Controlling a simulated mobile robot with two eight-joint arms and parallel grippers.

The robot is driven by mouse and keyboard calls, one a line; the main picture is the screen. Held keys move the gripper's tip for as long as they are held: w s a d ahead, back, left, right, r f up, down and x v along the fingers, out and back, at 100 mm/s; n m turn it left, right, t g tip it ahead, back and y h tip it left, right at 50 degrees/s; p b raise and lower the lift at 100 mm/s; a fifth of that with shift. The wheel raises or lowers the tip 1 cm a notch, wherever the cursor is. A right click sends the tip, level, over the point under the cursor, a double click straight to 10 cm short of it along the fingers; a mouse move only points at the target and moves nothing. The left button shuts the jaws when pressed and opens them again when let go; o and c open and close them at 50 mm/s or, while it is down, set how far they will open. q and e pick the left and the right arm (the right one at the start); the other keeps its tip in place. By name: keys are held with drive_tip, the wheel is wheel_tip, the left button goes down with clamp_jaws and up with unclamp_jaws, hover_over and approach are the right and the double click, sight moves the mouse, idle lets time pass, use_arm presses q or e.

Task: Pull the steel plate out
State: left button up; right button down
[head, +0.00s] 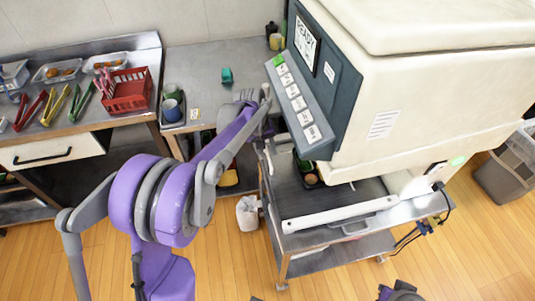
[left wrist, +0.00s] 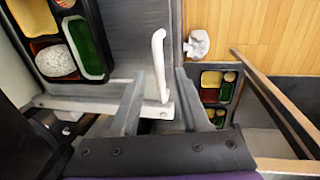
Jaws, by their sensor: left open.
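The grey steel plate (left wrist: 130,30) lies under the large white machine (head: 430,90), which hides most of it in the head view. A bento tray (left wrist: 98,68) with food in it rests on the plate. A white bar handle (left wrist: 158,55) stands along the plate's side; it also shows in the head view (head: 266,162). My left gripper (left wrist: 160,88) is open, with the near end of the handle between its fingers in the left wrist picture. I cannot tell whether they touch it. The left gripper's tips are unclear in the head view. My right gripper is not in view.
A metal cart (head: 268,205) carries the machine. Another bento tray (left wrist: 215,88) shows lower down. A white bag-like item (head: 248,212) stands beside the cart.

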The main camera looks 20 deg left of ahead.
use_arm(q)
drive_tip(key=shift+w+d+f, duration=0.1)
drive_tip(key=shift+d+f, duration=0.05)
drive_tip(key=shift+f, duration=0.5)
clamp_jaws()
idle(1.0)
